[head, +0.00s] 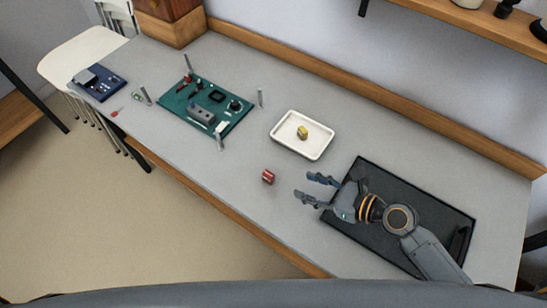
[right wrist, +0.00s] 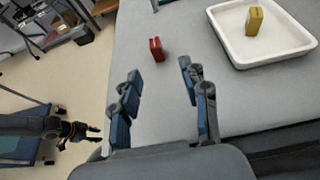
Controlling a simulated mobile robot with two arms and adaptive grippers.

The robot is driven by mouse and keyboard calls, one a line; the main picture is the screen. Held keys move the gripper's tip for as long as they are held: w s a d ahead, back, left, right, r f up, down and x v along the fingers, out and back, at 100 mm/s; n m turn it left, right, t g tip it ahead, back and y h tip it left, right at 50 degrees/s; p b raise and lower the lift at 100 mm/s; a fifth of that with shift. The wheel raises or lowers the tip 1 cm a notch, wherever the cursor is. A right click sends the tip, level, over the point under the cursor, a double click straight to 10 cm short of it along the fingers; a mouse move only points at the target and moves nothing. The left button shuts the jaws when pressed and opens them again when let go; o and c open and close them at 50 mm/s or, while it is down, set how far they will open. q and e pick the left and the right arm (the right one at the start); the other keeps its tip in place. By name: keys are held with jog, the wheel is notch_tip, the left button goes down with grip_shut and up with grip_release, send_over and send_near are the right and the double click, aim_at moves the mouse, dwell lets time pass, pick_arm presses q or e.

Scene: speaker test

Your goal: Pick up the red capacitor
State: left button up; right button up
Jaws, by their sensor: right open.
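The red capacitor (head: 268,176) is a small red block with a pale mark on top, on the grey bench in front of the white tray. In the right wrist view the red capacitor (right wrist: 156,49) stands beyond my fingertips, roughly between their lines. My right gripper (head: 312,188) is open and empty, to the right of the capacitor and apart from it. Its two blue-grey fingers (right wrist: 160,78) are spread in the right wrist view. My left gripper (right wrist: 84,132) shows small at the left of the right wrist view, away from the bench; its fingers are too small to judge.
A white tray (head: 276,137) holds a yellow component (head: 302,132). A green circuit board (head: 180,117) with grey posts lies further left, and a blue board (head: 105,91) beyond. A dark mat (head: 450,215) lies under my right arm. Bare bench surrounds the capacitor.

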aim_at(272, 176)
jog(key=shift+w+a+f, duration=0.1)
jog(key=shift+w+a, duration=0.1)
jog(key=shift+a, duration=0.15)
jog(key=x, duration=0.6)
jog(key=shift+s+a, duration=0.25)
jog(key=shift+s, duration=0.1)
jog(key=x, duration=0.2)
jog(key=shift+w+a, duration=0.25)
jog(key=shift+a, duration=0.1)
jog(key=x, duration=0.3)
jog(key=shift+w+a+f, duration=0.1)
jog(key=shift+w+f, duration=0.05)
jog(key=shift+w+a, duration=0.1)
pick_arm(q)
jog(key=s, duration=0.3)
jog(key=shift+s+a, duration=0.35)
pick_arm(e)
grip_shut()
